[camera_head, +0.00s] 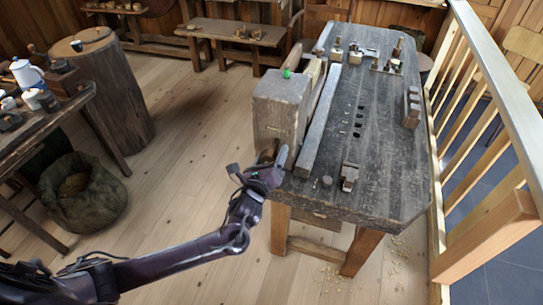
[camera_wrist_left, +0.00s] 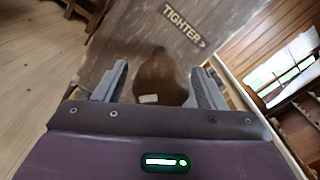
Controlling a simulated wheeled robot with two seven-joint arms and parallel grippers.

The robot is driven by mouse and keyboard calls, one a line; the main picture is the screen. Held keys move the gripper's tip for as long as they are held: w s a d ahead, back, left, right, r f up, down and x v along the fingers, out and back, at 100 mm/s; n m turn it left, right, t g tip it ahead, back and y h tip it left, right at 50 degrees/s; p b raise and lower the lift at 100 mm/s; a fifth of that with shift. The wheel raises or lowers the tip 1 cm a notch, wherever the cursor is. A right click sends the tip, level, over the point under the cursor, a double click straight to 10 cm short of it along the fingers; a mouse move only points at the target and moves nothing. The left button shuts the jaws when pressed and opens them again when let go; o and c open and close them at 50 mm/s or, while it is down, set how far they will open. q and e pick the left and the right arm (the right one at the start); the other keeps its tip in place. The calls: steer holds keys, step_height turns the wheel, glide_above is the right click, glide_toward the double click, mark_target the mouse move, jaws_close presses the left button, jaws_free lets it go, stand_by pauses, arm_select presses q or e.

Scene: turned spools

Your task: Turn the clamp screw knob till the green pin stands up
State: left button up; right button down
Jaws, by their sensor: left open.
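The clamp's wooden block (camera_head: 280,108) forms the left end of the workbench. A small green pin (camera_head: 287,73) shows on its top; I cannot tell whether it stands or leans. In the left wrist view the brown rounded clamp screw knob (camera_wrist_left: 160,72) sits in front of the block face, below the word "TIGHTER" and an arrow. It bears a small pale mark. My left gripper (camera_head: 274,162) is at the block's near lower side. Its fingers (camera_wrist_left: 159,85) are open, one on each side of the knob; contact is not clear. The gripper mostly hides the knob in the head view. My right gripper is out of view.
The workbench top (camera_head: 385,165) holds a long bar (camera_head: 319,120), a small wooden block (camera_head: 349,177) and several tools at the far end. A railing (camera_head: 485,90) runs along the right. A side table and sack (camera_head: 82,195) stand left; floor between is clear.

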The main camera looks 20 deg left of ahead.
arm_select(q)
steer(key=s+b, duration=0.1)
steer(key=s, duration=0.6)
steer(key=shift+s+a, duration=0.15)
steer(key=shift+s, duration=0.25)
stand_by(0.4)
steer(key=s+a+f+n+g+y, duration=0.1)
steer(key=s+a+f+n+g, duration=0.25)
steer(key=f, duration=0.65)
steer(key=s+a+f+n+g+y, duration=0.1)
steer(key=s+a+f+n+g, duration=0.3)
steer(key=f, duration=0.6)
steer(key=s+a+f+n+g, duration=0.1)
steer(key=s+a+f+n, duration=0.1)
steer(key=f+n, duration=0.65)
steer(key=s+f+n+g, duration=0.4)
steer(key=s+f, duration=1)
steer(key=s+d+f+n+g, duration=0.2)
steer(key=s+f+n, duration=0.1)
steer(key=s, duration=0.6)
steer(key=s+d+f+n+g+h, duration=0.1)
steer(key=s+d+f+n+g, duration=0.1)
steer(key=s, duration=0.8)
steer(key=shift+s+f+n, duration=0.25)
steer(key=shift+f+n, duration=0.65)
steer(key=shift+n, duration=0.1)
steer(key=shift+g, duration=0.25)
